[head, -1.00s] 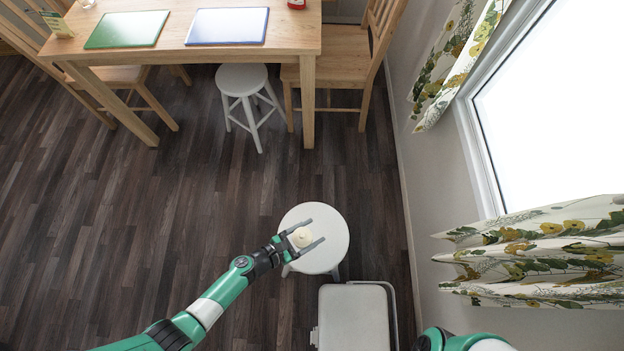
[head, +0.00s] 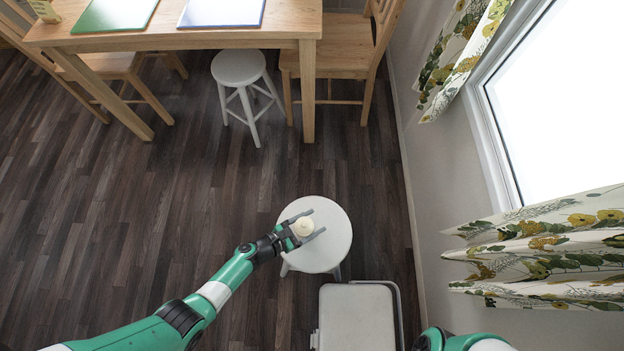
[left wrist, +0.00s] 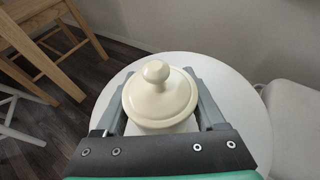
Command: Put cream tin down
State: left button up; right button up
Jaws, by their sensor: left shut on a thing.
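The cream tin (head: 303,227) is a small round pot with a knobbed lid. It is upright between the fingers of my left gripper (head: 307,226), which is shut on it. In the left wrist view the cream tin (left wrist: 160,96) fills the space between the two grey fingers. Behind it in that view is the round white stool top (left wrist: 232,98), which also shows in the head view (head: 335,248). The tin is over this stool; I cannot tell whether its base touches the top. My right gripper is out of view.
A pale lidded box (head: 356,318) stands just below the stool. A wooden table (head: 280,28) with mats, wooden chairs and a second white stool (head: 238,68) are farther back. Floral curtains (head: 545,255) hang at the right. The floor to the left is clear.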

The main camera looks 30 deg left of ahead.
pick_arm(q)
jog(key=o, duration=1.4)
jog(key=shift+c, duration=0.2)
jog(key=shift+r+p, duration=0.25)
jog(key=shift+p, duration=0.15)
jog(key=p+v, duration=0.5)
jog(key=v, duration=0.6)
jog(key=shift+s+a, duration=0.15)
jog(key=shift+s, duration=0.35)
